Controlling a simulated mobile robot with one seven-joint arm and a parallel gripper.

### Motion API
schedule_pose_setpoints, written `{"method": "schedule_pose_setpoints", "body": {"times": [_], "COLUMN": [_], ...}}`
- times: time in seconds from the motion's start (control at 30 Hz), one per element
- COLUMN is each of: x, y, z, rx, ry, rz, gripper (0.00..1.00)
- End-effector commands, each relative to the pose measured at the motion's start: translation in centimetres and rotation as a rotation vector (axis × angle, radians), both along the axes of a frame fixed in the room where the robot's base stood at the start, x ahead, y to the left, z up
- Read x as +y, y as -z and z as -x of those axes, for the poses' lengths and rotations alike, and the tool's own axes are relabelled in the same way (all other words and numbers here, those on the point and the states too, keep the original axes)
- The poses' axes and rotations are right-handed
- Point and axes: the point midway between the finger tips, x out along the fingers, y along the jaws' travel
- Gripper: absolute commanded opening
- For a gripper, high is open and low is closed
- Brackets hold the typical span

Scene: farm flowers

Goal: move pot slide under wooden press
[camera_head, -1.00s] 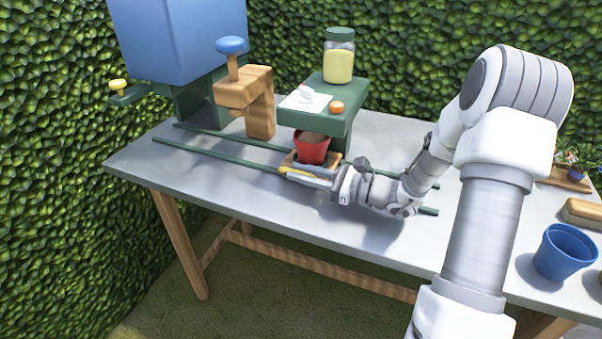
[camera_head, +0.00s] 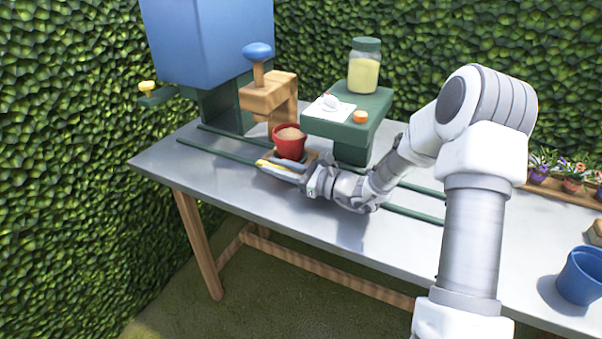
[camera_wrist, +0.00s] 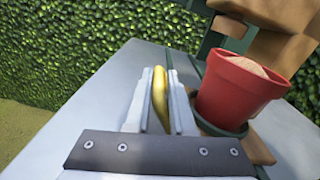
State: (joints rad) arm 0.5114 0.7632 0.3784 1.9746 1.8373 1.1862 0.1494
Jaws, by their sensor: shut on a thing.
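The red pot (camera_head: 289,145), filled with brown soil, stands upright on a wooden slide (camera_head: 311,155) that rests on two green rails. My gripper (camera_head: 268,168) is at the slide's near side and is shut on its yellow handle (camera_wrist: 160,97). In the wrist view the handle lies between the two fingers, and the red pot (camera_wrist: 238,92) is just to their right. The wooden press (camera_head: 268,95), with a blue knob on top, stands behind and slightly left of the pot. The pot is close to the press arm, and I cannot tell whether it is below it.
A green raised stand (camera_head: 347,125) right of the press carries a jar (camera_head: 364,66), a white paper and an orange cap. A blue tank (camera_head: 208,40) stands at the left. The rails (camera_head: 218,153) run clear to the left. A blue pot (camera_head: 581,276) is at the right.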

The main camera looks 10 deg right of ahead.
Motion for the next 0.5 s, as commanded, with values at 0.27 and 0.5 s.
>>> {"method": "schedule_pose_setpoints", "body": {"times": [0.27,0.5], "x": [5.0,6.8], "y": [0.6,0.6], "z": [-2.6,-3.9], "rx": [0.012,0.013], "ry": [-0.017,-0.017], "rz": [-0.002,0.0], "gripper": [0.0,0.0]}}
